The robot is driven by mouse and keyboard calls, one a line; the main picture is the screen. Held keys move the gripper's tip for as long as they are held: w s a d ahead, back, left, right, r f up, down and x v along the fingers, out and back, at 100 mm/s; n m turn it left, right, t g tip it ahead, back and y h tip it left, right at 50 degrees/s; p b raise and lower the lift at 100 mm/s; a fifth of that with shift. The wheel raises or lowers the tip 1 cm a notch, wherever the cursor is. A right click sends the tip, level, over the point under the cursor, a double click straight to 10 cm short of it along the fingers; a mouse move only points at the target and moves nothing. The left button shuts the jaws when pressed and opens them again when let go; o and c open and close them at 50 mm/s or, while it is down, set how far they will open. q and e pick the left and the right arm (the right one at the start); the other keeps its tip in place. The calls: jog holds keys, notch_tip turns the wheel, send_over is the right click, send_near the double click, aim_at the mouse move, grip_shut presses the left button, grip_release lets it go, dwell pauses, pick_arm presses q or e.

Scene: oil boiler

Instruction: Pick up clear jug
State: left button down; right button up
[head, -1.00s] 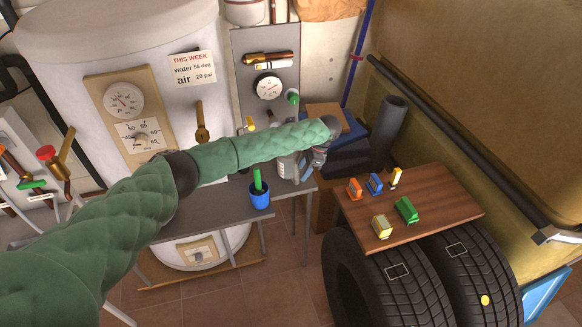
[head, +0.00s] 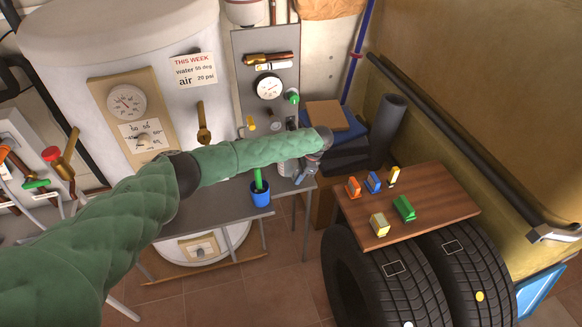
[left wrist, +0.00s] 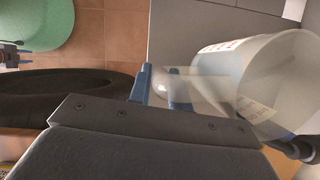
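The clear jug (left wrist: 275,85) is large and close at the right of the left wrist view, a see-through vessel with printed markings. In the head view, the jug (head: 284,167) shows small on the grey bench, partly behind my left forearm. My left gripper (left wrist: 160,88) has its blue fingers right beside the jug, and a see-through part of the jug overlaps them. I cannot tell whether the fingers are closed on it. In the head view my left gripper (head: 308,172) is beside the jug, at the bench's right end.
A blue pot with a green cactus (head: 260,192) stands left of the jug on the grey bench (head: 225,205). A wooden board (head: 440,200) with several small coloured vehicles rests on tyres (head: 350,270) at the right. A dark roll (head: 388,130) stands behind.

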pick_arm(q)
jog(key=shift+r, duration=0.15)
